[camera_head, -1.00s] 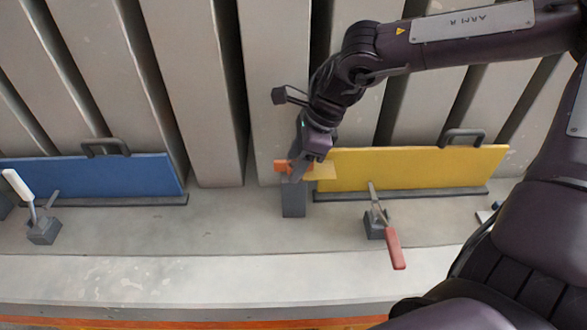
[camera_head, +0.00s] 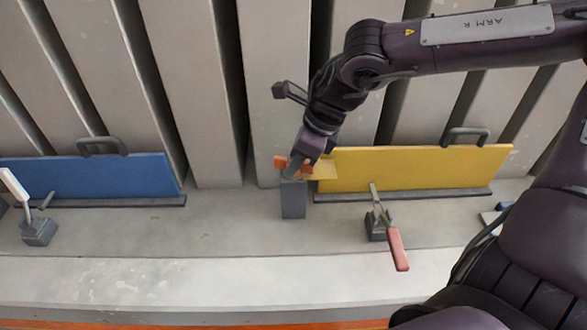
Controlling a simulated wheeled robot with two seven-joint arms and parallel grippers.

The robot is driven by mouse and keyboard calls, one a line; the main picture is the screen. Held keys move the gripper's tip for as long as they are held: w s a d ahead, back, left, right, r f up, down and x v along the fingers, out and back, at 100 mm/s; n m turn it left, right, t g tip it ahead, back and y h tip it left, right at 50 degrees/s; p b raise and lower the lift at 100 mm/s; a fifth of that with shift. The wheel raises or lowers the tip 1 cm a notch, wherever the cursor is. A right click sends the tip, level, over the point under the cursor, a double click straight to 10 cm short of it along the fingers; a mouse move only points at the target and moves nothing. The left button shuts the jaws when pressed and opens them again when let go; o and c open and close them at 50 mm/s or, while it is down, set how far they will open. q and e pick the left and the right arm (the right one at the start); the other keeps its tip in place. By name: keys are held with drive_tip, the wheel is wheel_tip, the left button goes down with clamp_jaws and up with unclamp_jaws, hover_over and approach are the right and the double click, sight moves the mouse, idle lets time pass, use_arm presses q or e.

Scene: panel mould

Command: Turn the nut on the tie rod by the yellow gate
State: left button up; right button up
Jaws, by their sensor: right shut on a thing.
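The yellow gate (camera_head: 415,168) stands upright on the ledge at the right, with a dark handle (camera_head: 466,135) on its top edge. A grey block (camera_head: 293,200) stands just left of the gate. My right gripper (camera_head: 292,170) is at the top of this block, shut, with an orange piece (camera_head: 280,162) showing at its fingers. The orange piece is likely the nut, mostly covered by the fingers. The tie rod itself is hidden behind the gripper and block. My left gripper is not in view.
A toggle clamp with a red handle (camera_head: 398,250) stands in front of the yellow gate. A blue gate (camera_head: 95,177) and a clamp with a white handle (camera_head: 14,184) are at the left. Grey upright panels (camera_head: 205,90) fill the back.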

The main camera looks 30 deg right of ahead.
drive_tip(key=shift+f+m+t+h+b, duration=0.1)
drive_tip(key=shift+m+t+h+b, duration=0.25)
drive_tip(key=shift+m+b, duration=0.65)
drive_tip(key=shift+a+m+h, duration=0.1)
drive_tip(key=shift+m+h, duration=0.15)
drive_tip(key=shift+m, duration=0.55)
drive_tip(key=shift+m+b, duration=0.4)
drive_tip(key=shift+m, duration=0.2)
drive_tip(key=shift+m+t+h+b, duration=0.3)
drive_tip(key=shift+m+h, duration=0.3)
drive_tip(key=shift+m, duration=0.3)
